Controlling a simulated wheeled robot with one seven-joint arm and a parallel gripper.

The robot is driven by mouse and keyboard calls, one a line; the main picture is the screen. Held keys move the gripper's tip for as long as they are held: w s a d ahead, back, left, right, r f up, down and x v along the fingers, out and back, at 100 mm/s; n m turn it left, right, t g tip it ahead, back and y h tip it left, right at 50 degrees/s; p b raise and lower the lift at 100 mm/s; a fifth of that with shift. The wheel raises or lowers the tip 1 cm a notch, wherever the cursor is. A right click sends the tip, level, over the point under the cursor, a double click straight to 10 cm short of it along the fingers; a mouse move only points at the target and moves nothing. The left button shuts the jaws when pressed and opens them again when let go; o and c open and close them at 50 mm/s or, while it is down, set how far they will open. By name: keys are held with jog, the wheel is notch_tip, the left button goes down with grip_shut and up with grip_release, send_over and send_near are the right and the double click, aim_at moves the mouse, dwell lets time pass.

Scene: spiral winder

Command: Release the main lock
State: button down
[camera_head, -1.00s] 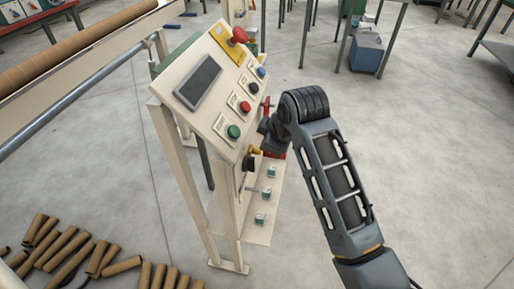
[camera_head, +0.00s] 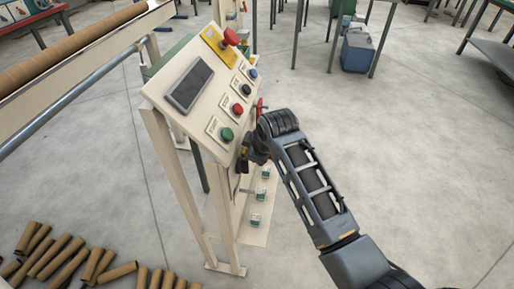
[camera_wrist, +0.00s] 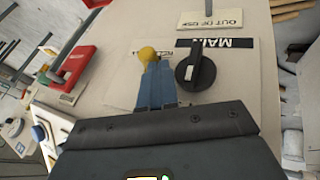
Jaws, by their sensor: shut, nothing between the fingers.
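In the wrist view, a yellow rounded knob (camera_wrist: 147,54) stands on a pale plate on the machine's panel. Beside it on the right is a black rotary switch (camera_wrist: 195,72), under an upside-down MAIN label (camera_wrist: 222,43). My gripper (camera_wrist: 153,72) has its blue fingers shut and empty, with the tips at the yellow knob; I cannot tell whether they touch it. In the head view, my gripper (camera_head: 243,163) is at the side of the control console (camera_head: 156,92), below its sloped top. The yellow knob is hidden there. Which part is the lock is not clear.
The console top carries a red emergency button (camera_head: 230,37), a grey screen (camera_head: 189,84) and several coloured buttons. A red part (camera_wrist: 76,66) stands left in the wrist view. Brown tubes (camera_head: 62,258) lie at lower left. The floor right of my arm is open.

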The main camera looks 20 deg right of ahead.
jog(key=shift+w+f, duration=0.25)
jog(key=shift+f, duration=0.2)
jog(key=w+d, duration=0.1)
jog(key=w, duration=0.1)
jog(key=w+d+b, duration=0.1)
jog(key=w+d, duration=0.1)
jog(key=shift+w, duration=0.1)
jog(key=shift+r, duration=0.15)
dwell(0.3)
